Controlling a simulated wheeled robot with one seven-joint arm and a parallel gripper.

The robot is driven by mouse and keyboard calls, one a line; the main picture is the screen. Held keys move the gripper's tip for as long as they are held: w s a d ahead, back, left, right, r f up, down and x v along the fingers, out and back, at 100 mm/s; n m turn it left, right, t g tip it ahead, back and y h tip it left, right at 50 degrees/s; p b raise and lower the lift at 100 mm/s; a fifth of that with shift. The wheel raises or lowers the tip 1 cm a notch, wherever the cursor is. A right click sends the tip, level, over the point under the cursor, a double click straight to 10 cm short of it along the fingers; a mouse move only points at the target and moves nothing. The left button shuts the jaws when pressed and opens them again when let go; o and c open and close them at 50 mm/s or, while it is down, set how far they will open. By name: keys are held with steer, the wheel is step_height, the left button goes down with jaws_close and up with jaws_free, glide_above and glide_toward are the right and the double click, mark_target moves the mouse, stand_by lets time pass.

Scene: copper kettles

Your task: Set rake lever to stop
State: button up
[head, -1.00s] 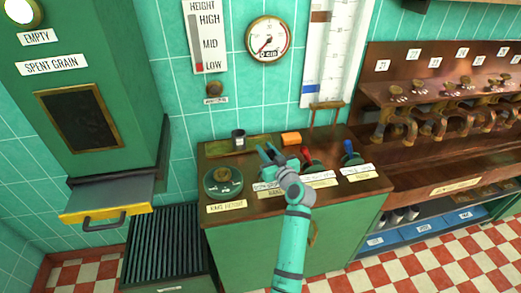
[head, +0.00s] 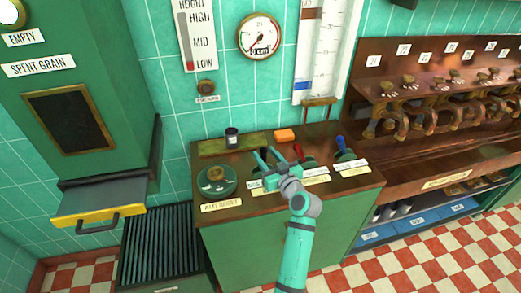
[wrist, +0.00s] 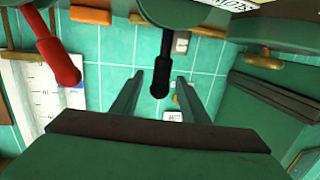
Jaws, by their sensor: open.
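A green console (head: 350,190) with a brown top carries a row of levers. In the wrist view, a black-knobbed lever (wrist: 161,78) hangs into the space between the fingertips of my open gripper (wrist: 160,84), with a visible gap on each side. A red-handled lever (wrist: 57,62) is to its left. In the head view, my gripper (head: 278,153) is over the console top, and its fingers hide most of the black lever. The label plates in front of it are partly covered, so I cannot read which lever is the rake lever or its positions.
A round rake height dial (head: 215,180) sits left of my gripper. A blue lever (head: 341,143) stands to the right. A yellow-edged tray (head: 98,215) juts out at the left.

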mark_target(265, 156)
steer(key=v, duration=0.5)
steer(key=shift+s, duration=0.1)
steer(key=shift+a, duration=0.1)
stand_by(0.3)
